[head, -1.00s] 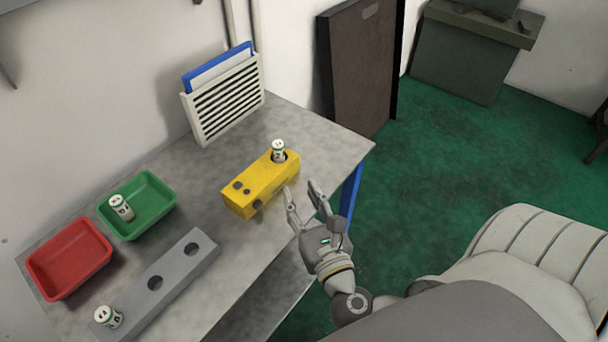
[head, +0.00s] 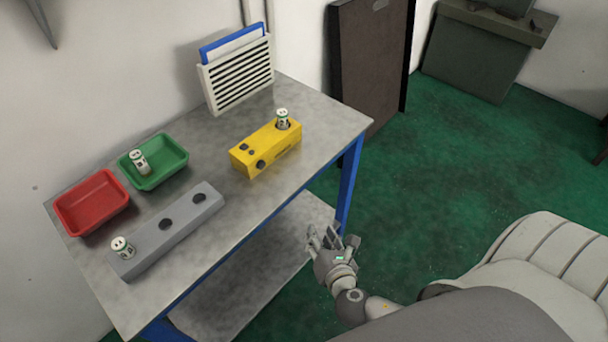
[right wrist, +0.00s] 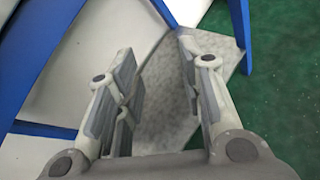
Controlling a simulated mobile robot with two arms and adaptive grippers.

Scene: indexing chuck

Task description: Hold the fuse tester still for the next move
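The yellow fuse tester (head: 262,152) sits on the grey table toward its right end, with dark knobs on its front end. A white and green fuse (head: 283,118) stands upright in its socket. My right gripper (head: 328,238) is off the table's front edge, well apart from the tester. In the right wrist view its fingers (right wrist: 160,100) are spread with nothing between them. My left gripper is not in view. One fuse (head: 139,161) is in the green tray (head: 178,172), and another fuse (head: 122,246) stands at the near end of the grey block (head: 150,255).
The red tray (head: 92,205) is empty. The block has two empty holes. A slatted white holder (head: 240,82) with a blue-edged folder stands at the table's back. The table (head: 310,125) has blue legs and a lower shelf (head: 255,270). Open green floor lies to the right.

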